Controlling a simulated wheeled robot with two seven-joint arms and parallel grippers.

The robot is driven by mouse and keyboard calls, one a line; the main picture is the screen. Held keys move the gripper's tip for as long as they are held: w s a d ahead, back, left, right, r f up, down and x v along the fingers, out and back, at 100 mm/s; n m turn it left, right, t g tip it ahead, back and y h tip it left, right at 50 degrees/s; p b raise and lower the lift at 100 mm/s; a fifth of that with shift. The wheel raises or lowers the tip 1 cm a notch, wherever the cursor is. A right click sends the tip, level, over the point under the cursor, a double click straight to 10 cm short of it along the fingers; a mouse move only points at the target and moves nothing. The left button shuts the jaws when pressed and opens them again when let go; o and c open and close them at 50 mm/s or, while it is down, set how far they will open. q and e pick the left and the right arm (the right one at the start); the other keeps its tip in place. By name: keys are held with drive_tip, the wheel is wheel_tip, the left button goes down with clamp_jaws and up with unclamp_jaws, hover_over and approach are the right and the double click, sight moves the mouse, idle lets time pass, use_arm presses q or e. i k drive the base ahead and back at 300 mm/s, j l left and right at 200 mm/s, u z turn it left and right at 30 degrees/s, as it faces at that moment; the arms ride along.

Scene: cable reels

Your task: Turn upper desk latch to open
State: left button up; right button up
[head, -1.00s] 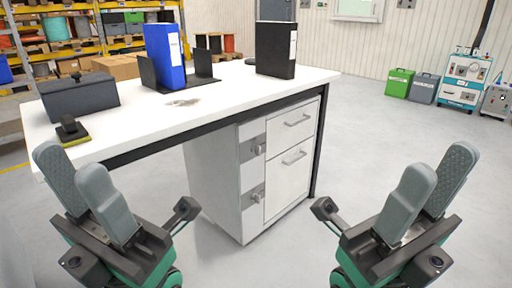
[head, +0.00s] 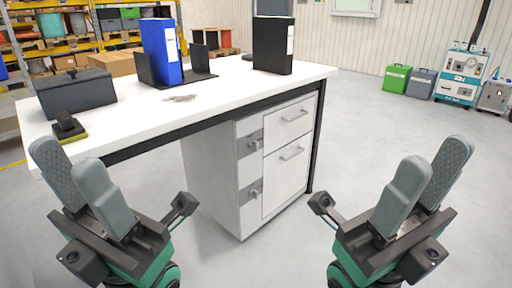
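The white desk (head: 220,101) stands ahead with a drawer cabinet (head: 212,172) under its right end. The upper latch (head: 256,145) is a small grey handle on the strip left of the upper drawer (head: 292,121). The lower latch (head: 256,188) sits below it, left of the lower drawer (head: 286,172). My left gripper (head: 75,172) is at the lower left, in front of the desk's left end, its fingers apart and empty. My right gripper (head: 424,178) is at the lower right, over open floor, also apart and empty. Neither touches the cabinet.
On the desk are a blue binder (head: 162,50), a black binder (head: 273,45), a dark grey box (head: 76,92) and a stamp-like block (head: 68,128). Green (head: 396,79) and grey (head: 421,83) cases stand far right. Floor right of the cabinet is clear.

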sight(254, 145)
drive_tip(key=i+j+z, duration=0.15)
drive_tip(key=i, duration=0.3)
drive_tip(key=i+j+z, duration=0.15)
drive_tip(key=i+j, duration=0.3)
